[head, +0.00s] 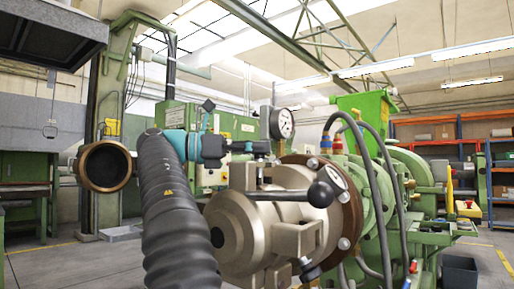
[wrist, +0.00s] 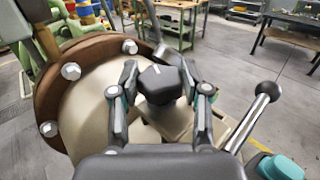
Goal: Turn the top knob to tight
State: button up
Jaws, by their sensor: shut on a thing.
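In the wrist view, my gripper (wrist: 161,80) is shut on the black top knob (wrist: 162,88), with one finger on each side. A short white mark shows on top of the knob, near its far edge. The knob sits above the beige metal extruder head (wrist: 88,112), which also shows in the head view (head: 240,222). In the head view, my gripper (head: 262,150) reaches over the top of the head from the left. The knob cannot be made out clearly there. No tight or loose label is legible.
A lever with a black ball end (head: 326,188) sticks out in front of the head; it lies right of my gripper in the wrist view (wrist: 268,90). A brown bolted flange (wrist: 50,90) is close on the left. A round gauge (head: 282,123) stands behind my gripper.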

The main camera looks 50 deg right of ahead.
jog(key=shift+m+g+y, duration=1)
jog(key=shift+g+y, duration=0.1)
jog(key=shift+g, duration=0.1)
jog(key=o, duration=1.2)
jog(key=shift+c, duration=0.2)
jog(key=shift+s+n+t+h, duration=0.1)
jog(key=shift+n+t+h, duration=0.4)
jog(key=shift+t+h, duration=0.1)
